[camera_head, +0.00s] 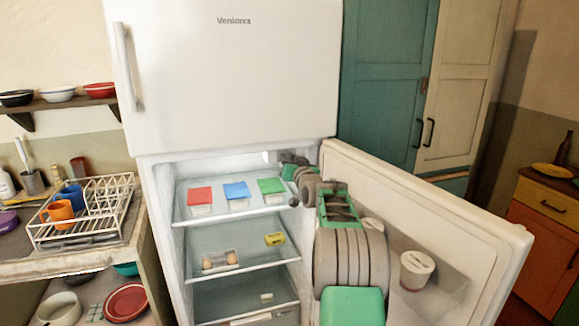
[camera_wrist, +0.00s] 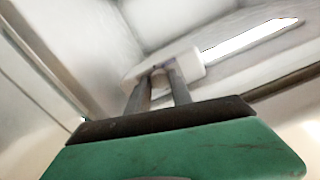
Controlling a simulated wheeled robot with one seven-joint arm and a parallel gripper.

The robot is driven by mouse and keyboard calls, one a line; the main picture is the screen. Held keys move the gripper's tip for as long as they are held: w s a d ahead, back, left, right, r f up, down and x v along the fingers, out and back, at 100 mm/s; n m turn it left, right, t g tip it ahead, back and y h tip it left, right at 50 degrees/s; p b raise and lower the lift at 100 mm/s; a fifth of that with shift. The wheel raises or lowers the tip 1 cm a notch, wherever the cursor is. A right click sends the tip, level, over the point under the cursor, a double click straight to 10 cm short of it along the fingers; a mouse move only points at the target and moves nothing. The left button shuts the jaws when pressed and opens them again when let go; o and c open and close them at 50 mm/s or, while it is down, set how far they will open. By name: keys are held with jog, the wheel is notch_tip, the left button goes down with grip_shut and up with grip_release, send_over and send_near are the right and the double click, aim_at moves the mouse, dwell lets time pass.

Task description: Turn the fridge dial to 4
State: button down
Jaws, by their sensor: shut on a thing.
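The fridge (camera_head: 230,80) is white, with its lower door (camera_head: 460,230) swung open to the right. My arm reaches past the open door into the upper part of the lower compartment. In the wrist view my gripper (camera_wrist: 165,75) has its two grey fingers close together on a small pale knob-like part, taken to be the dial (camera_wrist: 196,66), on a white housing near the compartment's ceiling. A small purplish mark shows between the fingertips. Numbers on the dial are not readable. In the head view the dial and fingertips are hidden behind my wrist.
Red, blue and green lidded boxes (camera_head: 237,191) stand on the top glass shelf, just below my gripper. Eggs (camera_head: 220,261) and a yellow packet (camera_head: 274,239) sit on the shelf below. A white tub (camera_head: 416,270) is in the door, beside my arm. A dish rack (camera_head: 85,212) stands at left.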

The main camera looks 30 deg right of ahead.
jog(key=c, duration=1.1)
grip_release()
jog(key=shift+c, duration=0.2)
jog(key=b+v, duration=0.1)
jog(key=v, duration=0.7)
jog(key=shift+b, duration=0.35)
